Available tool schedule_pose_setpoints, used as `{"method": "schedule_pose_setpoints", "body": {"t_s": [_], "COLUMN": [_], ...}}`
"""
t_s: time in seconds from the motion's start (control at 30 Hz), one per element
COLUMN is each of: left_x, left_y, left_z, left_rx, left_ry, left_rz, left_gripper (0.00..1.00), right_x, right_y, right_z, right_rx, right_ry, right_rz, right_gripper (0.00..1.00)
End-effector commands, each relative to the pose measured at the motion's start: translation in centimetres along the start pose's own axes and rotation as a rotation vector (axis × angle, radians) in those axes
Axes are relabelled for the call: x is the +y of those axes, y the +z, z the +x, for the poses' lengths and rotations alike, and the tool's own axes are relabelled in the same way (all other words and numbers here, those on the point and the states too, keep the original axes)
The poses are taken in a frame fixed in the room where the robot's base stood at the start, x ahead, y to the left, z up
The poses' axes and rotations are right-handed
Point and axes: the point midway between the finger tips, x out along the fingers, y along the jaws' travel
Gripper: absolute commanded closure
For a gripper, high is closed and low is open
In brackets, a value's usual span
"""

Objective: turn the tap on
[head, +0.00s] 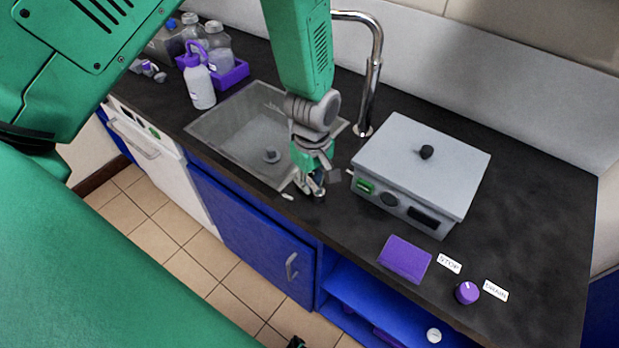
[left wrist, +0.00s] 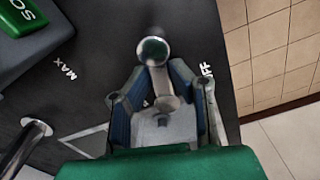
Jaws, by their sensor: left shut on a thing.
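The tap's curved chrome spout (head: 373,85) rises behind the sink (head: 233,125); its chrome base shows at the left of the left wrist view (left wrist: 30,138). My left gripper (head: 311,185) reaches down to the counter's front edge, right of the sink. In the left wrist view its two fingers (left wrist: 160,85) are shut around a metal tap handle with a round shiny end (left wrist: 153,50). White lettering on the counter reads MAX (left wrist: 64,70) on one side; on the other, letters ending in FF (left wrist: 207,70) are partly hidden by a finger.
A grey lidded box (head: 420,165) stands close right of the gripper. Beyond it are a purple pad (head: 404,259) and a purple knob (head: 467,292). A white bottle (head: 199,85) and a purple caddy (head: 231,75) stand left of the sink.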

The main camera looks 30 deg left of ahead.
Motion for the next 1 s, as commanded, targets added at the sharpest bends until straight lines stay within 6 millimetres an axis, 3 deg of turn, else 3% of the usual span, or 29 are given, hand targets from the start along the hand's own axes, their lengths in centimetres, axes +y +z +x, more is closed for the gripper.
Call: {"method": "schedule_pose_setpoints", "body": {"t_s": [1.0], "left_x": [1.6], "left_y": [1.5], "left_z": [-0.1], "left_rx": [-0.007], "left_ry": [0.002], "left_rz": [0.956], "left_gripper": [1.0], "right_x": [0.0], "right_y": [-0.2], "right_z": [-3.4], "right_rx": [0.0], "right_ry": [0.0], "right_rz": [0.0], "right_gripper": [0.6]}}
